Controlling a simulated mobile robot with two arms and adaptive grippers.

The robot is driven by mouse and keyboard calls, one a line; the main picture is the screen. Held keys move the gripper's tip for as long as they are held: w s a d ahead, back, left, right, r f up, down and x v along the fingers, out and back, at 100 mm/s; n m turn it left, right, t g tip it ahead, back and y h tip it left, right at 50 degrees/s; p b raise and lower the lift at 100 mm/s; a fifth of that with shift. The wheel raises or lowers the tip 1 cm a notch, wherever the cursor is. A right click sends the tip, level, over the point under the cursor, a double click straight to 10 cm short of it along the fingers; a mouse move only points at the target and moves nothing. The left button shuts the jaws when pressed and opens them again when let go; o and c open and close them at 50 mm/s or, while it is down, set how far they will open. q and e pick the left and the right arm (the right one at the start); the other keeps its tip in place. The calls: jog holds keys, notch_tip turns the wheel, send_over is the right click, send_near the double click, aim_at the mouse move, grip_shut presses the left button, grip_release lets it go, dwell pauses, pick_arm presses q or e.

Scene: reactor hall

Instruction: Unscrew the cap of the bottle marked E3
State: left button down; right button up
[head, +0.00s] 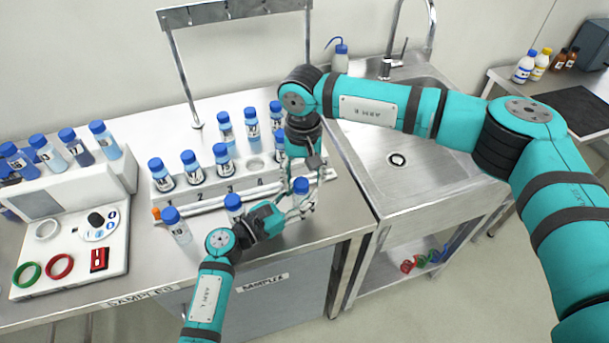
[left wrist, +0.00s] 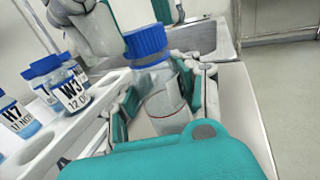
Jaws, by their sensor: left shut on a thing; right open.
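My left gripper (head: 293,213) is shut on a clear bottle (left wrist: 165,100) with a blue ribbed cap (left wrist: 148,42). The cap is on the bottle, which stands near the counter's front edge, and the same cap shows in the head view (head: 301,185). The left gripper's fingers lie on both sides of the bottle's body in the left wrist view. I cannot read the held bottle's label, so I cannot tell whether it is E3. My right gripper (head: 303,172) is open, pointing down just above and behind this cap. I cannot tell whether it touches the cap.
A white numbered rack (head: 205,185) with several blue-capped bottles stands behind; slot 4 looks empty. A bottle marked W3 (left wrist: 72,90) is in it. Two more bottles (head: 177,225) (head: 234,207) stand in front. A sink (head: 400,150) is right, a white console (head: 75,235) left.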

notch_tip(320, 180, up, 4)
jog(key=shift+f, duration=0.15)
jog(key=shift+c, duration=0.2)
jog(key=m, duration=0.5)
jog(key=shift+s+a+r, duration=0.1)
jog(key=shift+r, duration=0.2)
jog(key=m, duration=0.4)
jog(key=shift+a+r+m, duration=0.1)
jog(key=shift+r+m, duration=0.2)
jog(key=m, duration=0.4)
jog(key=shift+r+m, duration=0.3)
jog(key=shift+m, duration=0.1)
jog(key=m, duration=0.4)
jog(key=shift+s+r, duration=0.1)
jog(key=shift+r, duration=0.15)
jog(key=m, duration=0.4)
jog(key=shift+a+r+m, duration=0.1)
jog(key=shift+r+m, duration=0.2)
jog(key=m, duration=0.4)
jog(key=shift+r, duration=0.2)
jog(key=shift+m, duration=0.3)
notch_tip(320, 180, down, 8)
jog(key=shift+s, duration=0.1)
